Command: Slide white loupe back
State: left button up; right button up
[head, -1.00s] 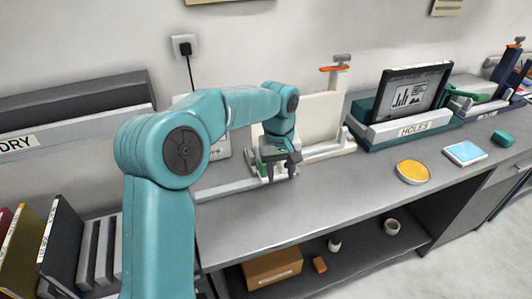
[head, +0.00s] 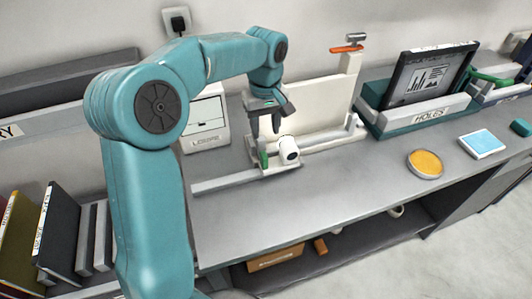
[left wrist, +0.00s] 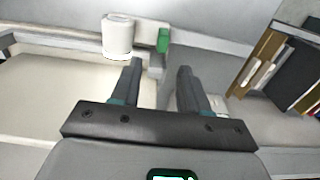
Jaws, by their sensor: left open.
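The white loupe (head: 288,150) is a short white cylinder on a pale rail in front of an upright cream board (head: 315,112). A small green piece (head: 263,158) is just left of it. My left gripper (head: 266,132) is open and empty, pointing down a little above and to the left of the loupe. In the left wrist view the loupe (left wrist: 118,37) and the green piece (left wrist: 163,41) lie beyond the open fingers (left wrist: 160,66), apart from them. My right gripper is not in view.
A rail (head: 230,181) runs along the counter (head: 330,200). A white labelled box (head: 205,120) stands behind my left arm. A tray marked HOLES (head: 430,113), a yellow disc (head: 425,164) and a blue pad (head: 482,144) are at right. The counter front is clear.

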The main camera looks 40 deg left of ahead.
aim_at(263, 155)
pick_arm(q)
notch_tip(263, 155, down, 10)
jog(key=shift+s+f+p, duration=0.15)
jog(key=shift+p, duration=0.3)
jog(key=shift+s+a+f, duration=0.2)
jog(key=shift+s+f, duration=0.05)
jog(key=shift+f, duration=0.15)
jog(key=shift+w+d, duration=0.1)
jog(key=shift+w, duration=0.15)
jog(key=shift+c, duration=0.3)
jog(key=c, duration=0.6)
grip_shut()
